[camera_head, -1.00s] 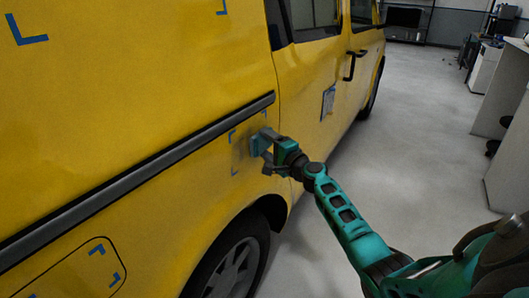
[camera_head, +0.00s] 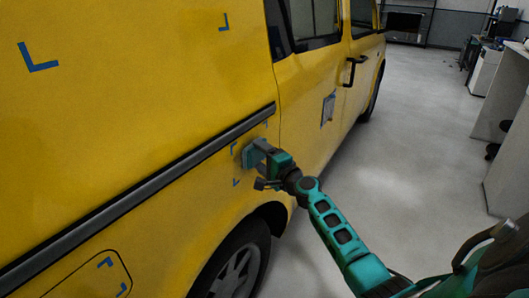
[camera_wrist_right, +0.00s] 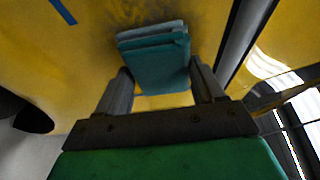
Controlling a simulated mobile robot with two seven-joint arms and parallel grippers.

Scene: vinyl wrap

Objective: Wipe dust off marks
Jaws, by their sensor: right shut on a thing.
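My right gripper (camera_head: 258,160) is shut on a folded blue-grey cloth (camera_head: 249,157) and holds it at the yellow van's side, below the dark trim strip. The cloth also shows in the right wrist view (camera_wrist_right: 154,60) between the two fingers (camera_wrist_right: 160,85), close to the yellow panel. Blue corner marks (camera_head: 236,182) frame the patch around the cloth. In the wrist view, a dark smudge of dust (camera_wrist_right: 135,22) shows on the panel beyond the cloth. Whether the cloth touches the panel is hard to tell. My left gripper is not in view.
The yellow van (camera_head: 150,120) fills the left side, with more blue corner marks (camera_head: 38,58) higher up and lower down. A wheel (camera_head: 238,268) is below the gripper. Grey floor (camera_head: 400,150) is open to the right, before white counters (camera_head: 508,170).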

